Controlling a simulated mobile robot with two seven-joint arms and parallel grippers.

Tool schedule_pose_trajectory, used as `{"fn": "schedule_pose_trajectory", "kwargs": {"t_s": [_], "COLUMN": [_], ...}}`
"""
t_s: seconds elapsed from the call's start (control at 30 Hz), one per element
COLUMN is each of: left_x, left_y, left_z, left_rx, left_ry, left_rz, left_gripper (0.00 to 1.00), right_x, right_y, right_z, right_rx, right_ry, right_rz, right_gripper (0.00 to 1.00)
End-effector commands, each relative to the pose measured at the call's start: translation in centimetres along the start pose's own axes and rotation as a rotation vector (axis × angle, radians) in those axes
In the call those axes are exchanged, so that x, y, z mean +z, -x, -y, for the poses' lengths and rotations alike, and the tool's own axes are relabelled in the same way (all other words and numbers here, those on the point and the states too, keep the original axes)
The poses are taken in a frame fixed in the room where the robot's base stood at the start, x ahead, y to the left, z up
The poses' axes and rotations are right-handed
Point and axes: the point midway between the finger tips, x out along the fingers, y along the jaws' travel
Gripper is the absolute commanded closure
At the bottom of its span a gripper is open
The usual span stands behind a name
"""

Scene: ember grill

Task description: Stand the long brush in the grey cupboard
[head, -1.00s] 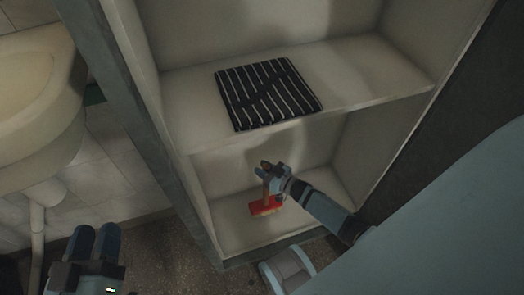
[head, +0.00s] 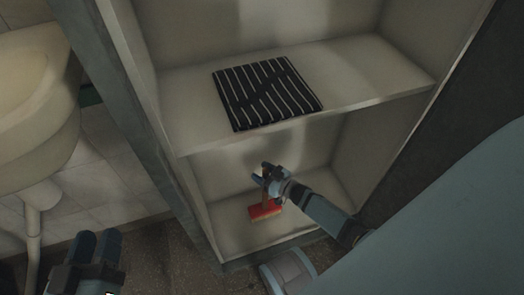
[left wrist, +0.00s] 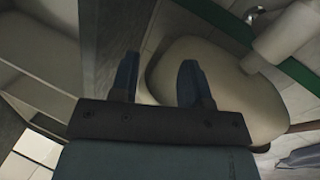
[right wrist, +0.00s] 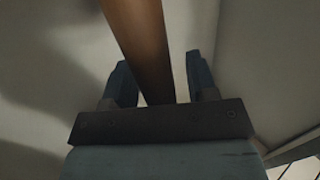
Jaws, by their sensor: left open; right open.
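The long brush (head: 265,211) stands in the lower compartment of the grey cupboard (head: 216,225), its red head down on the cupboard floor. Its wooden handle (right wrist: 143,45) shows in the right wrist view, running between my open right fingers with gaps on both sides. My right gripper (head: 262,172) is open around the handle inside the lower compartment, and hides the handle's upper part in the head view. My left gripper (head: 96,246) is open and empty, outside the cupboard at the lower left; it also shows in the left wrist view (left wrist: 160,82).
A pale washbasin (head: 35,100) with a pipe stands left of the cupboard. The cupboard's side walls bound the lower compartment closely.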

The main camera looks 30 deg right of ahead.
Motion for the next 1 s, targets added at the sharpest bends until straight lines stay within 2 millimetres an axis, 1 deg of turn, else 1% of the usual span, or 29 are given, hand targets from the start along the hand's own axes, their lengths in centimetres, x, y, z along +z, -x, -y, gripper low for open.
{"fn": "schedule_pose_trajectory", "kwargs": {"t_s": [0.17,0.4,0.5,0.6,0.77,1.0], "left_x": [-1.6,-3.7,-4.3,-4.7,-5.0,-5.0], "left_y": [0.1,0.3,0.4,0.5,0.5,0.5], "left_z": [-0.2,-0.6,-0.7,-0.7,-0.8,-0.8], "left_rx": [-0.004,-0.012,-0.014,-0.014,-0.015,-0.015], "left_ry": [-0.003,-0.002,-0.004,-0.005,-0.006,-0.006], "left_rz": [-0.044,-0.119,-0.142,-0.157,-0.172,-0.173], "left_gripper": [0.57,0.57,0.57,0.57,0.57,0.57], "right_x": [-0.2,-0.2,-0.2,-0.1,-0.1,0.0], "right_y": [2.8,8.0,9.8,11.0,11.9,12.0], "right_z": [-0.1,0.0,0.0,0.0,0.0,0.0], "right_rx": [0.001,0.0,0.0,0.0,0.0,0.0], "right_ry": [0.0,0.0,-0.001,0.0,0.0,0.0], "right_rz": [0.005,0.004,0.003,0.002,0.0,0.0], "right_gripper": [0.47,0.47,0.47,0.47,0.47,0.47]}}
